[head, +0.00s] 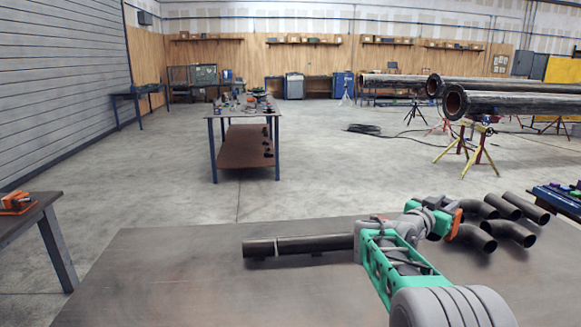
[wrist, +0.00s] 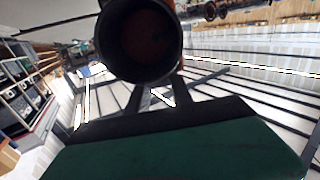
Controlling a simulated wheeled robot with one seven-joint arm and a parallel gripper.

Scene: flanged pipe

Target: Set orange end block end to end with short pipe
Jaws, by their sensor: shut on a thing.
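The short pipe (head: 310,245) is a dark straight tube lying level on low supports on the near table, left of my arm. My arm hides its right end. My gripper (head: 447,218) is right of the pipe, at the table's right side, and its fingers are mostly hidden. It is shut on the orange end block (head: 456,223), of which a thin orange edge shows. In the wrist view a dark round tube end (wrist: 140,40) with a reddish-brown inside fills the top middle, in front of the fingers. The grip itself is not clear there.
Several dark bent pipes (head: 508,232) lie at the right of the near table (head: 170,270), close to my gripper. The table's left part is clear. A side table (head: 30,215) with orange items stands at left. A blue-edged rack (head: 560,200) is at far right.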

